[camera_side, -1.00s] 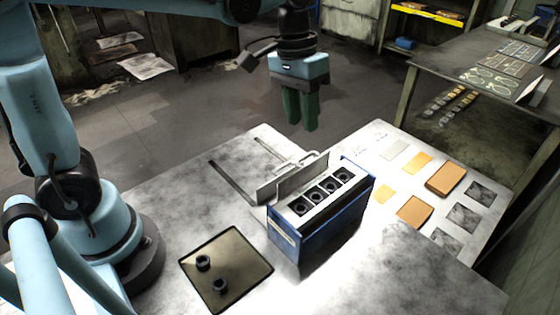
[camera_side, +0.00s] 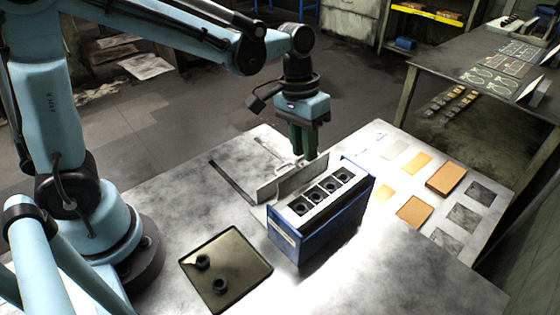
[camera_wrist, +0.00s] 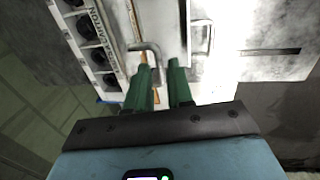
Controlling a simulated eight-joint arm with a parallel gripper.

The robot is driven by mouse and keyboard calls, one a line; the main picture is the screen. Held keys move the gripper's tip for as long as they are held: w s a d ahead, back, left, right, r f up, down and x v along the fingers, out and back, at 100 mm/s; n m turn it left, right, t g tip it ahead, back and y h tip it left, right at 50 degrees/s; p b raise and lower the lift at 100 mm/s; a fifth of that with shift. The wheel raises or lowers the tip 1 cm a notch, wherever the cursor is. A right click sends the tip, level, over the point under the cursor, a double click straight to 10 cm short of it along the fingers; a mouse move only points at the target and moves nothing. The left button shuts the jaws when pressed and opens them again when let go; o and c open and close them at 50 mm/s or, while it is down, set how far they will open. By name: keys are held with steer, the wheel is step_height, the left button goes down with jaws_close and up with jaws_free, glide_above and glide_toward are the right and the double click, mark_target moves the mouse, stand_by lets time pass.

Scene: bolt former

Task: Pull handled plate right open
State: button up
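A blue box with a pale top and several round black holes (camera_side: 316,197) stands on the metal table. Upright metal plates stand at its back left side: a left plate (camera_side: 265,192) with a handle (camera_side: 284,169), and a right plate (camera_side: 303,177) nearer the box. My gripper (camera_side: 308,156) points down over the back of the right plate, and its green fingers hide that handle in the side view. In the wrist view a bent metal handle (camera_wrist: 146,47) lies at the tips of my open gripper (camera_wrist: 159,62), its end showing between the fingers. Contact cannot be told.
A dark slot (camera_side: 233,181) runs in the table left of the plates. A dark square tray (camera_side: 236,279) with two black nuts lies in front. Tan and grey pieces (camera_side: 413,212) lie right of the box. The front right tabletop is clear.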

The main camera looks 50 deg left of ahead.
jaws_close()
stand_by(1.1)
